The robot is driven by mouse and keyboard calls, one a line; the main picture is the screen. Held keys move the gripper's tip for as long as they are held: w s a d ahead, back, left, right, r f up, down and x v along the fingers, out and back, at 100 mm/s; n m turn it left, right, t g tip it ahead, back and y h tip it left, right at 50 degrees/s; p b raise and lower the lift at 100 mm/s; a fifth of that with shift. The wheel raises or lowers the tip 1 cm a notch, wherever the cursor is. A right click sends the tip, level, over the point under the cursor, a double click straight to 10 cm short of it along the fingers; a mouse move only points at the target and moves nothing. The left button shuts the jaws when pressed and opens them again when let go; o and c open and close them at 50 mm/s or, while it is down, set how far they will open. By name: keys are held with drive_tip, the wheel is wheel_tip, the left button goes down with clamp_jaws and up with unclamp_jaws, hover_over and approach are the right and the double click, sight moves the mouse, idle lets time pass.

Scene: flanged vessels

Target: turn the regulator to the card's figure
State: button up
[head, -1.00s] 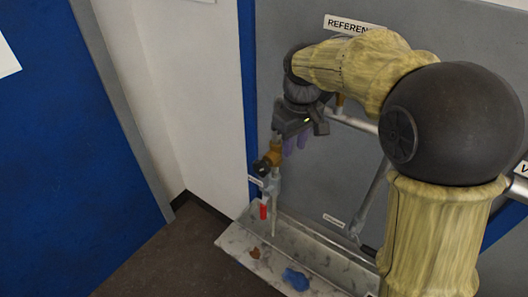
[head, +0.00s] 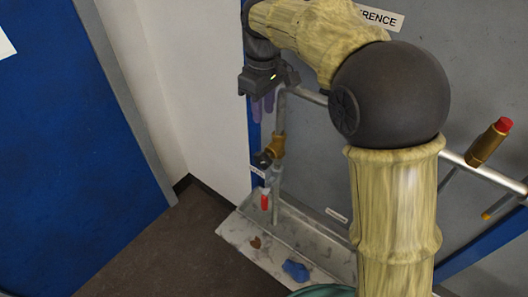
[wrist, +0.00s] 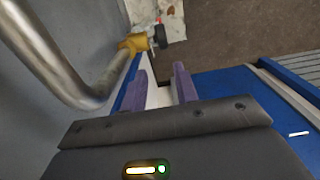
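A brass fitting (head: 276,147) with a black knob (head: 262,159) sits on the vertical pipe at the panel's left; whether it is the regulator I cannot tell. Both also show in the wrist view, the brass body (wrist: 133,43) and the knob (wrist: 160,36), beyond my fingertips. My gripper (head: 262,112) is above the fitting and a little left, apart from it. Its purple fingers (wrist: 160,80) are spread in the wrist view with nothing between them. No figure on a card is readable.
A red-handled valve (head: 265,201) is below the knob. A red-capped brass part (head: 490,142) sits on the pipe at right. A stained tray (head: 245,234) holds a blue rag (head: 296,271). Floor at left is clear.

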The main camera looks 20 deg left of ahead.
sight(263, 154)
drive_tip(key=f+p, duration=0.1)
drive_tip(key=f, duration=0.4)
drive_tip(key=f+p, duration=0.1)
drive_tip(key=f, duration=0.4)
drive_tip(key=f+p, duration=0.1)
drive_tip(key=f, duration=0.4)
drive_tip(key=shift+s+f, duration=0.25)
drive_tip(key=shift+f, duration=0.15)
clamp_jaws()
